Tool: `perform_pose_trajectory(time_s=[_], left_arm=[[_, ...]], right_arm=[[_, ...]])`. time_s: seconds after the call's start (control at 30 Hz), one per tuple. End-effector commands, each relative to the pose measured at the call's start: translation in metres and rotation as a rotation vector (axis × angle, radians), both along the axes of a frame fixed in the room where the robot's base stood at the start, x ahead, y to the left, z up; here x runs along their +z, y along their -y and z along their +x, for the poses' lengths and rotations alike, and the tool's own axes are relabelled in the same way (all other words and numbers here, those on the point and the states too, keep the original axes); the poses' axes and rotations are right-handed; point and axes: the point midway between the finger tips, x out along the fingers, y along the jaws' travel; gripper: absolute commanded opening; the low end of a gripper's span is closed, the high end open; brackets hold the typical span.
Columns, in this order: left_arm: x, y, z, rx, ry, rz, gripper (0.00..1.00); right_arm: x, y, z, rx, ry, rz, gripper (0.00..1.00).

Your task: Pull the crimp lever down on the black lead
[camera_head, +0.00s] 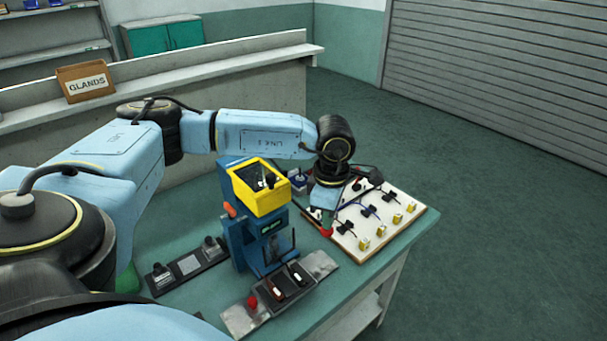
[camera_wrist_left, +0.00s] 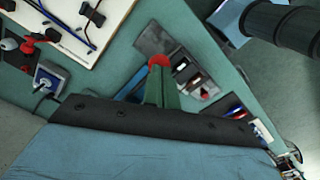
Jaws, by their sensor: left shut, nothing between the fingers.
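The blue crimp press (camera_head: 243,245) with a yellow-framed head (camera_head: 258,207) stands on the green table. A red knob (camera_head: 326,232), apparently the lever's end, shows at its right side and in the left wrist view (camera_wrist_left: 159,60). My left gripper (camera_head: 325,217) points down at this knob. In the wrist view its closed fingers (camera_wrist_left: 161,88) end right at the knob; whether they touch it I cannot tell. The lever's shaft is mostly hidden. Dark lead pieces with red and white parts (camera_head: 286,285) lie at the press's front; which is the black lead is unclear.
A grey plate (camera_head: 318,263) with a small red knob (camera_head: 252,301) lies before the press. A white board (camera_head: 400,198) with several cables is at the right, close to the gripper. A dark fixture strip (camera_head: 188,265) lies left.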

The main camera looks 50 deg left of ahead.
Motion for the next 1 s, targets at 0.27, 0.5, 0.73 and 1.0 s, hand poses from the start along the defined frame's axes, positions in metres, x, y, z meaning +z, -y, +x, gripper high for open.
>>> perform_pose_trajectory(time_s=[0.27,0.5,0.73,1.0], left_arm=[[-0.007,-0.002,-0.001,0.002,-0.006,0.005,0.0],[-0.012,-0.002,-0.002,0.003,-0.007,0.005,0.0],[-0.02,-0.003,-0.001,0.003,-0.006,0.005,0.0],[-0.012,-0.003,-0.001,0.002,-0.004,0.004,0.0]], right_arm=[[-0.004,0.0,0.0,0.0,0.0,0.0,0.36],[-0.008,0.0,0.0,0.0,0.0,0.0,0.36],[-0.015,0.0,0.0,0.0,0.0,0.0,0.36],[-0.009,0.0,0.0,0.0,0.0,0.0,0.36]])
